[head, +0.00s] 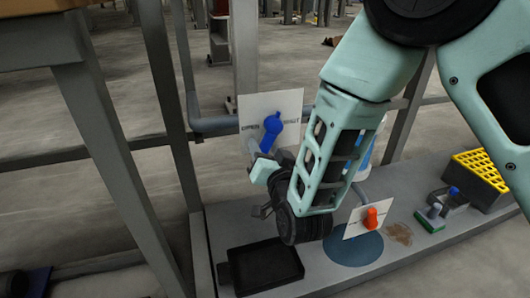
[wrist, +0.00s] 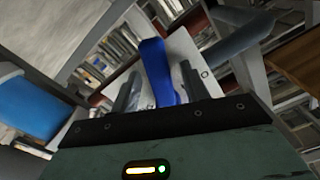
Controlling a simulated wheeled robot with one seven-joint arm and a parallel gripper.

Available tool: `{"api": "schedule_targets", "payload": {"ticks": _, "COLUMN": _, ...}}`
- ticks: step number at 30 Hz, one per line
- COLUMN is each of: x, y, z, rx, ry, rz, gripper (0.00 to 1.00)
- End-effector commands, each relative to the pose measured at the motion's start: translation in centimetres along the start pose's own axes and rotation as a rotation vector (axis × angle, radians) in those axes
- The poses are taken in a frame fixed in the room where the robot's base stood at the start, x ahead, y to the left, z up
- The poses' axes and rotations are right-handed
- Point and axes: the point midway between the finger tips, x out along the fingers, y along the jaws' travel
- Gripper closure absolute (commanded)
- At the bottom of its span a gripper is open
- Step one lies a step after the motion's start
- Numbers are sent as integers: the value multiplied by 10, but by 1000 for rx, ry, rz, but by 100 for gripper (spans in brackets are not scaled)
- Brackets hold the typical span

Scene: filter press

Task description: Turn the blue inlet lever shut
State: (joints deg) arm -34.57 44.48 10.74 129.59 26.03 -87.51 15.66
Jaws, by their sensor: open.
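The blue inlet lever (head: 270,133) stands in front of a white plate (head: 288,104) in the head view. It is near upright, its top leaning slightly right. The plate reads OPEN to the left of the lever; a partly covered word is to its right. My gripper (head: 259,162) is just below the lever, partly hidden by my own arm. In the wrist view the blue lever (wrist: 157,72) rises between the two spread fingers of my gripper (wrist: 160,88). A gap shows on the right side; contact on the left cannot be told.
A grey pipe (head: 215,125) runs behind the plate. Grey frame posts (head: 110,150) stand at left.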

Motion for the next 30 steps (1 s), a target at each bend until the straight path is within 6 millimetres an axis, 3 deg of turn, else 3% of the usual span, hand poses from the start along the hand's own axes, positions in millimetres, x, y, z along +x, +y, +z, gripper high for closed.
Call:
{"api": "schedule_targets", "payload": {"ticks": 5, "x": 11, "y": 0, "z": 0, "rx": 0, "ry": 1, "rz": -1, "gripper": 55}}
{"api": "schedule_targets", "payload": {"ticks": 13, "x": 11, "y": 0, "z": -1, "rx": 0, "ry": 0, "rz": 0, "gripper": 55}}
{"api": "schedule_targets", "payload": {"ticks": 18, "x": 11, "y": 0, "z": 0, "rx": 0, "ry": 0, "rz": 0, "gripper": 100}}
{"api": "schedule_targets", "payload": {"ticks": 30, "x": 22, "y": 5, "z": -2, "rx": -55, "ry": 1, "rz": 2, "gripper": 100}}
